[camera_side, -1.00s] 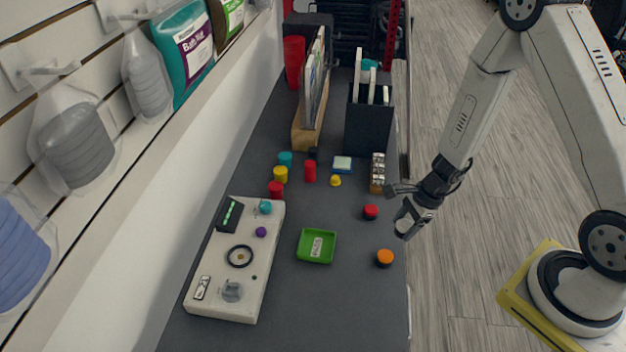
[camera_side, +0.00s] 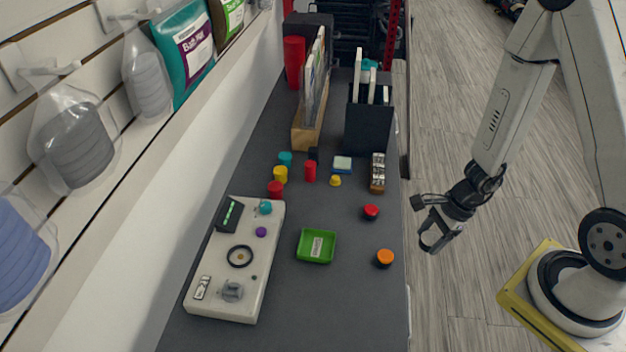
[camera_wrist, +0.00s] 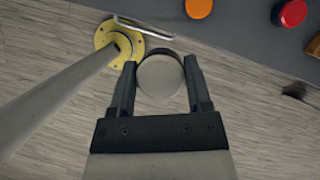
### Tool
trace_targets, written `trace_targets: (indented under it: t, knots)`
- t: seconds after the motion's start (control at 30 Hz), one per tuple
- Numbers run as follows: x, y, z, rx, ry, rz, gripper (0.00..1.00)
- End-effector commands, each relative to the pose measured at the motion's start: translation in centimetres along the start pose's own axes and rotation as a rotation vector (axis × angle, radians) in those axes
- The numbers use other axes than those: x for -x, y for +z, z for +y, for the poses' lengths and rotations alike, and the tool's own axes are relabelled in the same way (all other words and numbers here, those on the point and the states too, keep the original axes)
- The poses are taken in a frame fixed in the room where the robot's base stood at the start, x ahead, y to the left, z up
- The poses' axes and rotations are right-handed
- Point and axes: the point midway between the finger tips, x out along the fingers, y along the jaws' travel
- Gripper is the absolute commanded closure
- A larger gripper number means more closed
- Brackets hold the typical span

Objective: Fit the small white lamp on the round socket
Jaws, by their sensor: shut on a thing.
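My gripper (camera_side: 430,243) is shut on the small white lamp. In the wrist view the lamp (camera_wrist: 160,76) is a pale round disc between the two fingers of my gripper (camera_wrist: 160,72). In the side view I cannot make the lamp out clearly. The gripper is past the right edge of the dark table, with the floor behind it. The round socket (camera_side: 239,256), a black ring with a pale centre, is on the white panel (camera_side: 208,270) at the table's left. It is far left of my gripper and out of the wrist view.
A green tray (camera_side: 316,246), an orange button (camera_side: 385,257) and a red button (camera_side: 371,212) lie between panel and gripper. The panel also carries a purple knob (camera_side: 261,231) and a clear knob (camera_side: 232,291). Several coloured cylinders and a dark holder (camera_side: 369,122) stand further back.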

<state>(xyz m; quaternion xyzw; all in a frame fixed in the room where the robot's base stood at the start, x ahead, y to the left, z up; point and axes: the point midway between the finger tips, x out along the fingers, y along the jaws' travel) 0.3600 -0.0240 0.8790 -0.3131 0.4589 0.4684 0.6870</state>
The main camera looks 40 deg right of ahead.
Motion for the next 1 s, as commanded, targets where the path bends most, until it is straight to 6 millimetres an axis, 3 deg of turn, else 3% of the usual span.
trace_targets:
  t: [0.53, 0.77, 1.0]
  knots:
    - [-0.4, 0.4, -0.9, 0.003, 0.0, 0.0, 0.95]
    - [-1.7, 2.1, -3.5, 0.009, 0.002, 0.0, 0.95]
    - [-3.8, 5.3, -7.3, 0.017, 0.005, 0.0, 0.95]
